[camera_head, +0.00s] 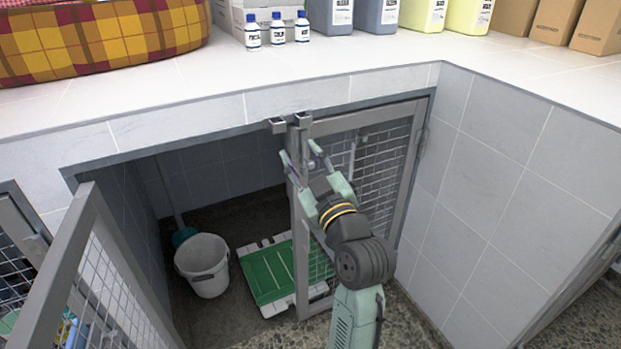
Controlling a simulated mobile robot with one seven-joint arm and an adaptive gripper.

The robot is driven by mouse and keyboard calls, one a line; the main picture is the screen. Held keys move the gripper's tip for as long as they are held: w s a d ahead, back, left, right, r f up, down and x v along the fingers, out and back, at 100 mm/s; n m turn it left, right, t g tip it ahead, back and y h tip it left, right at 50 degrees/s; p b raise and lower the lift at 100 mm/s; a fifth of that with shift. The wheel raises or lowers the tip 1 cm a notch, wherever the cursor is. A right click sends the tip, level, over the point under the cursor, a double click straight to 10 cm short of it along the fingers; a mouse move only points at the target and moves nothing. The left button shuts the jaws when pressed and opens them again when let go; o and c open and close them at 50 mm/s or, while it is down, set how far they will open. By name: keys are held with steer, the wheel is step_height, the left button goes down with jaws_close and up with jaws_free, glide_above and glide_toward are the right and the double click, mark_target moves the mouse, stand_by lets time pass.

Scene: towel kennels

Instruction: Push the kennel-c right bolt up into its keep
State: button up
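The kennel's right door (408,190) is a grey metal frame with wire mesh, and it stands in the right part of the opening. Its left upright (297,215) runs up to the top frame. Two small grey metal brackets (278,125) sit at the top frame above that upright; they look like keeps. My gripper (300,150) is open, its two green-grey fingers pointing up at the upright's upper end, just below the brackets. The bolt itself is not clear; the gripper and upright overlap there. I cannot tell whether the fingers touch anything. No kennel letter is readable.
The left door (70,265) stands swung out toward me. Inside are a white bucket (203,266) and a green-and-white panel (268,276) on the floor. The worktop (350,60) above holds bottles, boxes and a plaid bed. A tiled wall (490,170) borders the right side.

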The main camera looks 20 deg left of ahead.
steer(key=g+h, duration=0.1)
steer(key=h, duration=0.1)
glide_toward(312, 167)
steer(key=p+x, duration=0.1)
steer(key=x, duration=0.8)
steer(key=shift+a+r+p, duration=0.1)
steer(key=shift+a+p, duration=0.05)
steer(key=shift+p, duration=0.15)
steer(key=shift+x, duration=0.75)
steer(key=shift+c, duration=0.2)
jaws_close()
